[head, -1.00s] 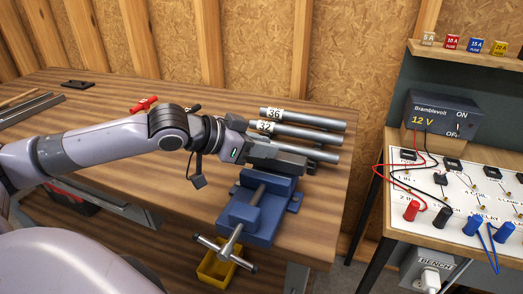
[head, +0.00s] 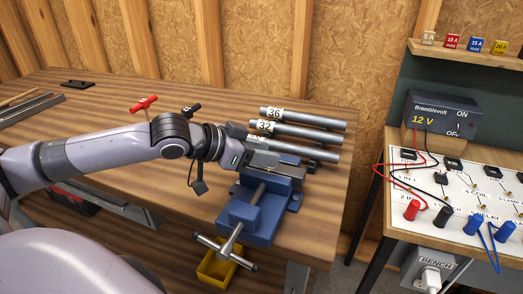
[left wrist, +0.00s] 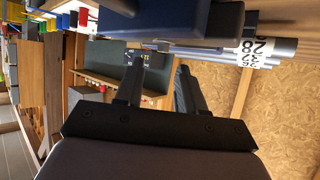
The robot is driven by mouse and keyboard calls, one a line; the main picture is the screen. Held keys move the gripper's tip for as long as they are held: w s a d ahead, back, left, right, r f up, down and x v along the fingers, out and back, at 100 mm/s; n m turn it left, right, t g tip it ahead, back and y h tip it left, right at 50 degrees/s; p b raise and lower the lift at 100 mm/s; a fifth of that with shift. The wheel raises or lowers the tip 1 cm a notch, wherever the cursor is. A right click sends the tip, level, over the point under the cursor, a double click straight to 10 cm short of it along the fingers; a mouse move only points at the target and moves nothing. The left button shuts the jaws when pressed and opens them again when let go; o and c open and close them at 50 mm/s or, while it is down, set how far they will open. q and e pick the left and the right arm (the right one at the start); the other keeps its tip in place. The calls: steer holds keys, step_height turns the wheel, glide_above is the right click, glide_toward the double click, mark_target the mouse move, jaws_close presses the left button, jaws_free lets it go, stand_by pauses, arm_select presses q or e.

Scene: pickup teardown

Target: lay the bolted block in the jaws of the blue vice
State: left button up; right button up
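The blue vice (head: 250,217) is fixed at the front right of the wooden bench, with its screw and handle toward me. It also fills the top of the left wrist view (left wrist: 165,22). My left gripper (head: 268,160) is at the vice's jaws, from the left. In the left wrist view its two dark fingers (left wrist: 168,66) stand apart, with background showing between them, tips close to the vice. I cannot make out the bolted block; the gripper and the vice's jaws overlap where it might lie. My right gripper is not in view.
Several grey pipes with number labels (head: 310,128) lie just behind the vice. A yellow bin (head: 216,268) is below it. A red-handled tool (head: 144,104) lies behind my arm. A side table with a power supply (head: 440,114) stands at the right, across a gap.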

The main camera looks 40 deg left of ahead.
arm_select(q)
steer(key=shift+o, duration=0.3)
steer(key=shift+r, duration=0.1)
steer(key=shift+s+r, duration=0.1)
steer(key=shift+r, duration=0.5)
steer(key=shift+s+a+r, duration=0.2)
steer(key=shift+s+a, duration=0.2)
steer(key=shift+s, duration=0.15)
steer(key=v, duration=1)
steer(key=shift+s+r+p, duration=0.15)
steer(key=shift+r+p, duration=0.05)
steer(key=shift+p, duration=0.2)
